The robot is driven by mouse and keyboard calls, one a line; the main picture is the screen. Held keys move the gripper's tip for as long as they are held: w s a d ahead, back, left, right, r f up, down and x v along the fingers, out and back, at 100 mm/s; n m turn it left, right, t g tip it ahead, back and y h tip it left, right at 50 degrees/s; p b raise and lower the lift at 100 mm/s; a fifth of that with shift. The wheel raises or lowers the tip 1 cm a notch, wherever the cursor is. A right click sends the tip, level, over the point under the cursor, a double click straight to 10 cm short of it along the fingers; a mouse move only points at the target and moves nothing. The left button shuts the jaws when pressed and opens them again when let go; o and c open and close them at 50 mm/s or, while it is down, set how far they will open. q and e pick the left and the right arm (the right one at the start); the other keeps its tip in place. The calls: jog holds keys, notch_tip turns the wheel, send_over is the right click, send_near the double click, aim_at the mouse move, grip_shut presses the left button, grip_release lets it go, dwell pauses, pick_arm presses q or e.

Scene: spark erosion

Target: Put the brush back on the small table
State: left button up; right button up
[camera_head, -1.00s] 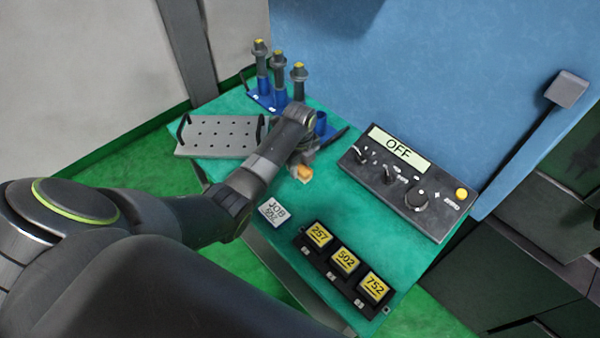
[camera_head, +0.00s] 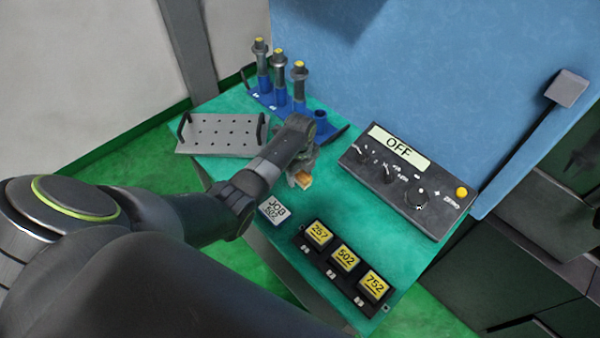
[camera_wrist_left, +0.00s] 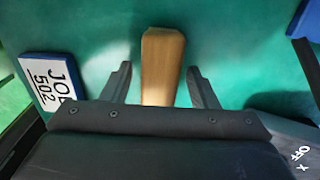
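The brush shows as a light wooden handle (camera_wrist_left: 163,65) in the left wrist view, over the green top of the small table (camera_head: 240,104). Its bristles cannot be made out. In the head view a tan bit of it (camera_head: 304,180) shows at my left gripper (camera_head: 301,177). In the left wrist view my left gripper (camera_wrist_left: 160,84) has its fingers apart, one on each side of the handle, with green gaps between. Whether the brush rests on the table cannot be told. My right gripper is not in view.
A control box (camera_head: 405,180) reading OFF is to the right. A blue rack (camera_head: 322,128) with several dark tools stands behind, a perforated grey plate (camera_head: 222,135) left. A JOB 502 card (camera_head: 274,209) and a black holder (camera_head: 335,266) with yellow labels lie in front.

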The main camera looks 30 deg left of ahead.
pick_arm(q)
jog(key=shift+r, duration=0.55)
notch_tip(320, 180, up, 11)
jog(key=b, duration=0.1)
jog(key=shift+s, duration=0.1)
dwell(0.4)
